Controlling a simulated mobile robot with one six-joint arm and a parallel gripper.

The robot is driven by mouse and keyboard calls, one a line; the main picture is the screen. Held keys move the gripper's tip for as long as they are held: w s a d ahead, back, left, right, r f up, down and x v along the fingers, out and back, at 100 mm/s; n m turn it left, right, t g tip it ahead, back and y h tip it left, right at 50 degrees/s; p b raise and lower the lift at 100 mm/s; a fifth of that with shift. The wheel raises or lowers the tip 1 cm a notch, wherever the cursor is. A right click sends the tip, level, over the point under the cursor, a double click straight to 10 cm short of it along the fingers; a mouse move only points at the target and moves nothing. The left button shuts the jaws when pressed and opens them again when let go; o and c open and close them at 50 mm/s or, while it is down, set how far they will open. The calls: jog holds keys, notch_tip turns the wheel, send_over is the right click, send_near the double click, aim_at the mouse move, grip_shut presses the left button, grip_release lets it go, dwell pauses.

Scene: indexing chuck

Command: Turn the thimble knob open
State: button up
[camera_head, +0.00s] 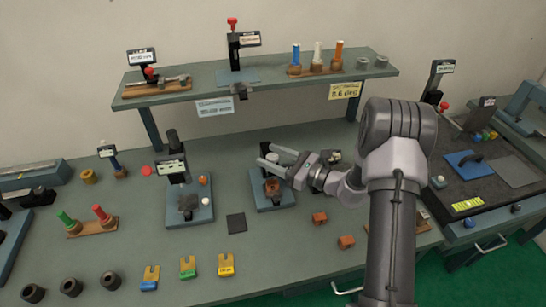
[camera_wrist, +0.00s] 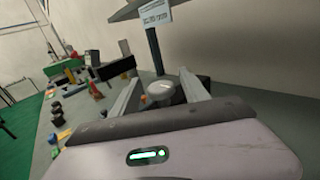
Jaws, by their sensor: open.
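A round grey-white knob (camera_wrist: 160,91) with a small orange mark on its face shows in the wrist view between my two fingers. I take it to be the thimble knob. My gripper (camera_wrist: 158,80) is open, with a finger on each side of the knob. I cannot tell whether either finger touches it. In the head view my gripper (camera_head: 267,153) reaches in from the right over a fixture on a blue-grey base plate (camera_head: 285,203). A copper-brown block (camera_head: 272,186) stands on this fixture. The fingers and wrist partly hide the fixture and knob.
A second fixture (camera_head: 203,214) stands to the left, with a dark square pad (camera_head: 236,224) between. Small brown blocks (camera_head: 319,218) lie to the right. A raised shelf (camera_head: 215,78) runs behind. Coloured forked pieces (camera_head: 188,267) lie along the front.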

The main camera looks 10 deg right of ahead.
jog(key=p+v, duration=0.1)
jog(key=v, duration=1.6)
jog(key=shift+s, duration=0.2)
jog(key=shift+d+r, duration=0.1)
jog(key=shift+d, duration=0.05)
jog(key=s+a+r+n+g+b, duration=0.1)
jog(key=s+a+r+n+g, duration=0.1)
jog(key=a+n+g, duration=0.3)
jog(key=s+a+r+n+g+b, duration=0.2)
jog(key=a+r+n+g, duration=0.1)
jog(key=a, duration=0.3)
jog(key=s+a+r+n+g+h+b, duration=0.1)
jog(key=s+a+n+g+h+b, duration=0.25)
jog(key=s+a+n, duration=0.45)
jog(key=s+d+r+n+t+h+b, duration=0.2)
jog(key=s+n+t+h, duration=0.2)
jog(key=s+n+h, duration=0.2)
jog(key=s+h, duration=0.1)
jog(key=s, duration=0.1)
jog(key=shift+s+d+t, duration=0.2)
jog(key=shift+s+t, duration=0.15)
jog(key=shift+s, duration=0.05)
